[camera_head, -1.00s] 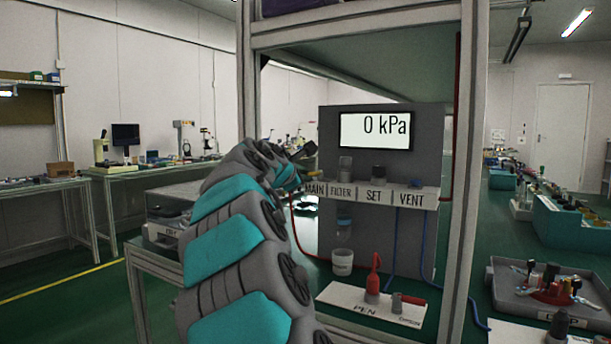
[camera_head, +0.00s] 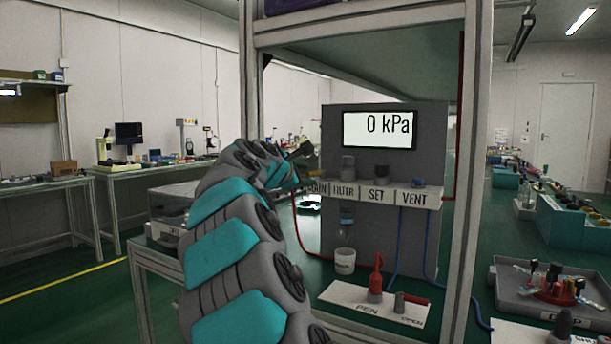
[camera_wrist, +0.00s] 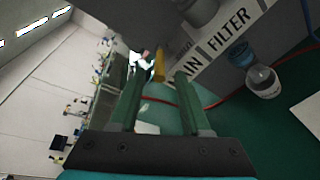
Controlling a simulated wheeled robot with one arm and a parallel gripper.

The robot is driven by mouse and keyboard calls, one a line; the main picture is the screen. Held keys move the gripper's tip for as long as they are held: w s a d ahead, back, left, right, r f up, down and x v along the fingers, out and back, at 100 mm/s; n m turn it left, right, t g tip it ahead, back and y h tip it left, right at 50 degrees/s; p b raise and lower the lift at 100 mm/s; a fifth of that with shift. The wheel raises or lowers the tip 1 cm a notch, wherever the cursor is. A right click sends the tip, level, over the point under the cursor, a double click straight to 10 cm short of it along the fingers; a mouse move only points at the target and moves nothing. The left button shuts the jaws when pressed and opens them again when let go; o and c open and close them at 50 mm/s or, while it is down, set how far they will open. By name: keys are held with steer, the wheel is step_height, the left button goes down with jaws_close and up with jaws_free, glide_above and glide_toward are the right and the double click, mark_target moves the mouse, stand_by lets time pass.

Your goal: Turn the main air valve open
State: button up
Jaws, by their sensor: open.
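The main air valve shows as a yellow lever (camera_wrist: 159,66) in the wrist view, beside the partly hidden MAIN label (camera_wrist: 188,92). My gripper (camera_wrist: 157,82) is open, with one finger on each side of the lever in the picture. I see no clear contact and cannot tell the depth gap. In the head view my gripper (camera_head: 303,152) is at the left end of the labelled shelf (camera_head: 385,194), and my arm covers part of the MAIN label. The display (camera_head: 378,131) above reads 0 kPa.
The FILTER, SET and VENT fittings stand to the right along the shelf. A frame post (camera_head: 467,200) rises at the right.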

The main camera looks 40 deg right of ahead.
steer(key=shift+a, duration=0.1)
steer(key=v, duration=0.7)
steer(key=shift+s+a+b, duration=0.2)
steer(key=shift+a+b, duration=0.05)
steer(key=shift+b, duration=0.15)
steer(key=shift+r, duration=0.1)
steer(key=shift+c, duration=0.3)
